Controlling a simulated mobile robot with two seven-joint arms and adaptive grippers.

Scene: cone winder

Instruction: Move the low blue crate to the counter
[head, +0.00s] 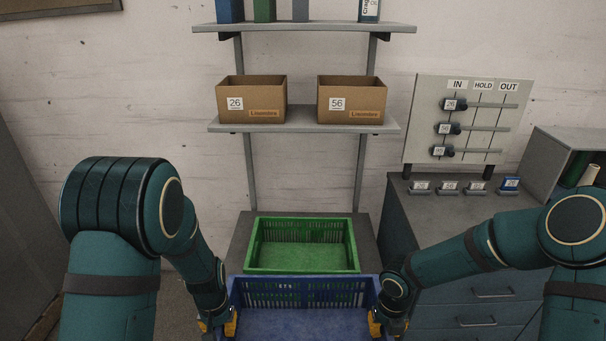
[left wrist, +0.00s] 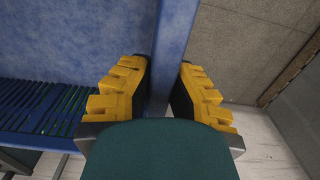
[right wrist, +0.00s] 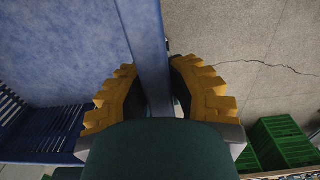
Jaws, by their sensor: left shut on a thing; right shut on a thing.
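The low blue crate (head: 300,322) is at the bottom middle of the head view, in front of the green crate, and its near part is cut off by the frame. It looks empty. My left gripper (head: 222,327) is shut on its left wall; in the left wrist view the yellow fingers (left wrist: 160,90) sit either side of the blue rim (left wrist: 172,50). My right gripper (head: 388,325) is shut on its right wall; in the right wrist view the fingers (right wrist: 160,90) sit either side of the rim (right wrist: 145,40). The grey counter (head: 440,205) with blue drawers is at the right.
A green crate (head: 303,270) stands on a low grey surface just beyond the blue crate. Shelves above hold two cardboard boxes (head: 251,100) (head: 351,100). A board (head: 467,120) with sliders stands behind the counter, several small labelled blocks (head: 450,187) lie along its back, and a grey cabinet (head: 560,160) stands at its right.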

